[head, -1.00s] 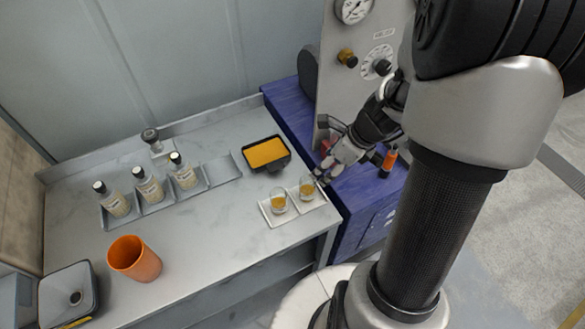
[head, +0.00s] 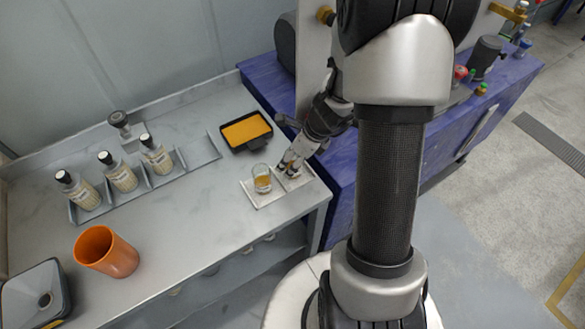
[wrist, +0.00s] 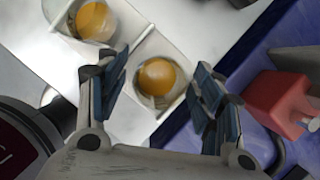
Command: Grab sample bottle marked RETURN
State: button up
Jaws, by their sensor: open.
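Three sample bottles with dark caps and pale labels stand upright in the grey rack (head: 205,158) at the left of the table: a left bottle (head: 78,190), a middle bottle (head: 117,172) and a right bottle (head: 155,153). Their label text is too small to read, so I cannot tell which is marked RETURN. My gripper (head: 290,168) is away from them, over the white two-part dish (head: 268,200) at the right. In the wrist view my gripper (wrist: 163,88) is open and empty, its fingers on either side of a glass of amber liquid (wrist: 158,77). I cannot tell if they touch it.
A second glass (head: 262,178) stands in the dish's left part. A black tray of orange liquid (head: 246,131) is behind it. An orange cup (head: 106,252) and a dark-rimmed bin (head: 40,295) are at front left. The rack's right end is empty. The blue bench (head: 345,165) adjoins at right.

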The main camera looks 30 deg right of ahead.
jog(key=shift+w+a+f, duration=0.15)
jog(key=shift+w+f, duration=0.05)
jog(key=shift+f, duration=0.4)
jog(key=shift+r, duration=0.1)
jog(key=shift+c, duration=0.3)
jog(key=c, duration=1)
jog(key=shift+c, duration=0.2)
